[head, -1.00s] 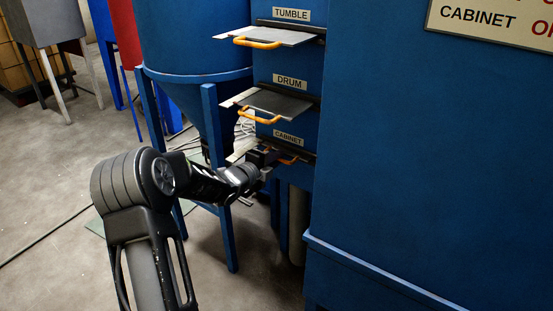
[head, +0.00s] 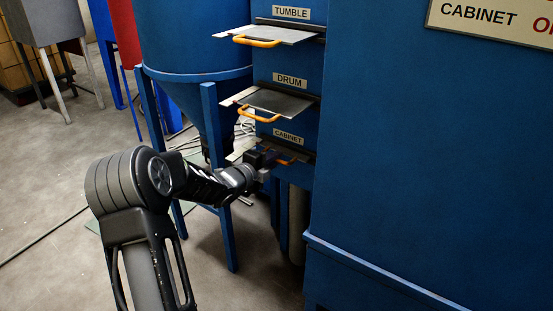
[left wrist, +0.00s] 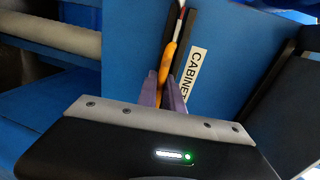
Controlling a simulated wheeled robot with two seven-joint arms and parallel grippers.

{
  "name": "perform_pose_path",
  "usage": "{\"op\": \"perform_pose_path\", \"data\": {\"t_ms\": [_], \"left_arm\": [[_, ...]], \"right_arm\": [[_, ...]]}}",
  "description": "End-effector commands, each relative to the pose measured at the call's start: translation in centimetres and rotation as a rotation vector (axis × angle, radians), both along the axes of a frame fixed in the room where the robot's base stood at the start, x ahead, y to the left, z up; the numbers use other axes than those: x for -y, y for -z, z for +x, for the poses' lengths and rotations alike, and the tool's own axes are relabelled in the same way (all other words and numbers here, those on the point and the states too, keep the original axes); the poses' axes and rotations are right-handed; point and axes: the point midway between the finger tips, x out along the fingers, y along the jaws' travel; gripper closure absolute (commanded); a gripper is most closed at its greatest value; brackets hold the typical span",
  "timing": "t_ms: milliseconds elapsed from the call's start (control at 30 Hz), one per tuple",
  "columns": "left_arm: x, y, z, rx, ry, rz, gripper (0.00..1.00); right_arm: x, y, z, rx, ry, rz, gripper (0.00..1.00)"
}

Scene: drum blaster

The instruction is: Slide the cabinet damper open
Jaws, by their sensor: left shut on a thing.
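The cabinet damper is the lowest slide on the blue panel, below the CABINET label (head: 288,136). Its orange handle (head: 286,161) shows just beyond my left gripper (head: 270,160) in the head view. In the left wrist view the handle (left wrist: 168,58) runs down between the two fingertips of my left gripper (left wrist: 164,92), which is shut on it beside the CABINET label (left wrist: 196,76). My gripper hides much of the damper plate in the head view. My right gripper is not in view.
Above it, the drum damper (head: 280,102) and tumble damper (head: 280,35) stick out with orange handles. A blue hopper leg (head: 220,190) stands close to my left forearm. A large blue cabinet wall (head: 430,160) fills the right side.

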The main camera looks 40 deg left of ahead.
Motion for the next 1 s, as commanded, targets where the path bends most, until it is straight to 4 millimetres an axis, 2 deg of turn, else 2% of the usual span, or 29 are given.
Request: {"op": "perform_pose_path", "data": {"t_ms": [100,300,400,733,767,1000], "left_arm": [[0.0,0.4,-2.7,-0.002,-0.002,0.003,1.00],[0.1,0.3,-7.7,-0.002,-0.004,0.002,1.00],[0.1,0.2,-9.1,-0.002,-0.002,0.001,1.00],[0.2,0.3,-9.5,-0.005,-0.002,-0.002,1.00],[0.2,0.3,-9.5,-0.005,-0.002,-0.002,0.87],[0.2,0.2,-9.4,-0.003,-0.001,-0.001,0.67]], "right_arm": [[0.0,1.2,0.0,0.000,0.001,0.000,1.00],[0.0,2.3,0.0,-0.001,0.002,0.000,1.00],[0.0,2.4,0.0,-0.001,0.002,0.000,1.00],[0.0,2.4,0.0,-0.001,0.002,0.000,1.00],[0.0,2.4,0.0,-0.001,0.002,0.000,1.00],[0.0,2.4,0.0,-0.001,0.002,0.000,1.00]]}}
